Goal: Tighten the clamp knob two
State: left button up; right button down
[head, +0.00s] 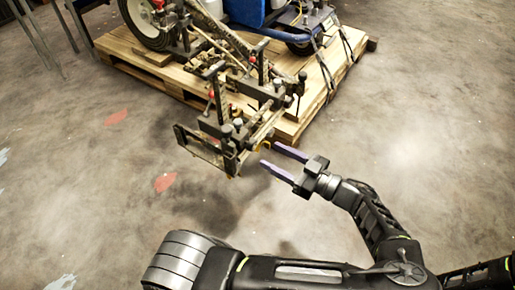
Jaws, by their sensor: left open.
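The line striper's clamp frame (205,152) juts out past the pallet's front edge, in the middle of the head view. Several small dark knobs (226,130) sit on top of it, and more stand farther back near the pallet. I cannot tell which one is clamp knob two. My left gripper (270,155) is open and empty, with two purple fingers pointing left. Its fingertips are just right of the clamp frame's near end, apparently apart from the knobs. My right gripper is not in view.
The striper stands on a wooden pallet (181,88), held by dark straps at its right side. Upright posts with a red knob (211,95) rise near the clamp frame. Grey metal legs (38,40) stand at the upper left.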

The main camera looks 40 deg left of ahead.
aim_at(255, 146)
pick_arm(q)
jog(key=a+b, duration=0.1)
jog(key=a, duration=0.4)
jog(key=shift+s+a+f+b, duration=0.1)
jog(key=shift+f+b, duration=0.05)
jog(key=shift+b, duration=0.15)
jog(key=shift+a, duration=0.5)
jog(key=shift+c, duration=0.2)
grip_shut()
